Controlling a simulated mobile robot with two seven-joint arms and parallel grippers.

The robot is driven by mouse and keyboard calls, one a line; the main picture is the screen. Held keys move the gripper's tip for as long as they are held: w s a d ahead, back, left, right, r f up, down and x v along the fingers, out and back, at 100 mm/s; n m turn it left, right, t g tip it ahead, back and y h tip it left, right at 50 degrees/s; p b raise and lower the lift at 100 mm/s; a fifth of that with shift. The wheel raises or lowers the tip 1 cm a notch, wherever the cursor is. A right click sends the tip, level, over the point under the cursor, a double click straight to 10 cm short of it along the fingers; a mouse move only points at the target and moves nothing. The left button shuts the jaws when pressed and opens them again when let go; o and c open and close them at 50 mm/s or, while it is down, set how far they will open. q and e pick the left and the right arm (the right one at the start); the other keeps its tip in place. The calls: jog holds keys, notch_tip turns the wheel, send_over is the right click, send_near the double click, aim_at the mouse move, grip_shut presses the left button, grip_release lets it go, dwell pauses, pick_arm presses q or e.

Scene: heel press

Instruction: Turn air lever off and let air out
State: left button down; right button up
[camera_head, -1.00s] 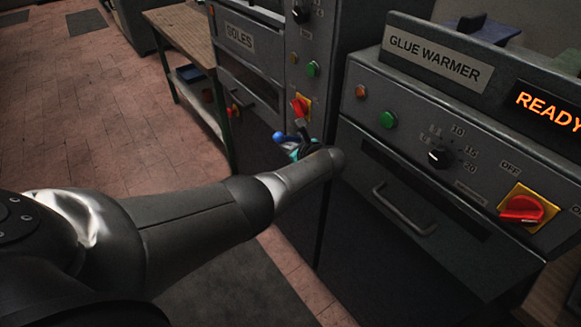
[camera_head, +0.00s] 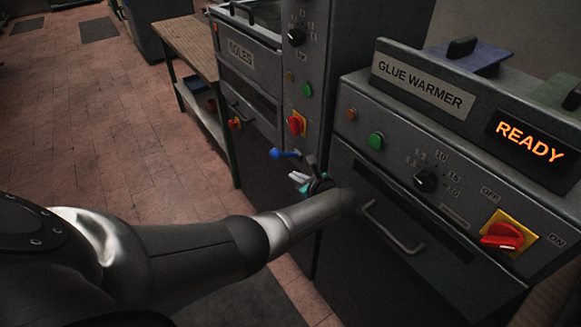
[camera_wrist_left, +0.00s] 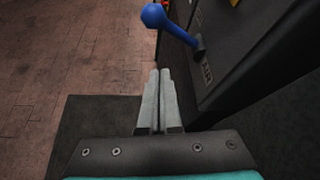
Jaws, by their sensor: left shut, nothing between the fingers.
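In the left wrist view the shut fingers (camera_wrist_left: 160,85) point toward the knob, with a visible gap. My right gripper is not in view.
The glue warmer (camera_head: 425,88), showing READY, stands close on the right with a red switch (camera_head: 502,237) and a bar handle (camera_head: 392,228). The soles unit (camera_head: 241,52) is at the back. A wooden bench (camera_head: 190,45) stands left of it. The tiled floor (camera_head: 90,130) is open.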

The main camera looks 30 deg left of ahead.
pick_arm(q)
jog(key=p+v, duration=0.1)
jog(key=v, duration=0.2)
jog(key=shift+d+r, duration=0.1)
jog(key=shift+d, duration=0.05)
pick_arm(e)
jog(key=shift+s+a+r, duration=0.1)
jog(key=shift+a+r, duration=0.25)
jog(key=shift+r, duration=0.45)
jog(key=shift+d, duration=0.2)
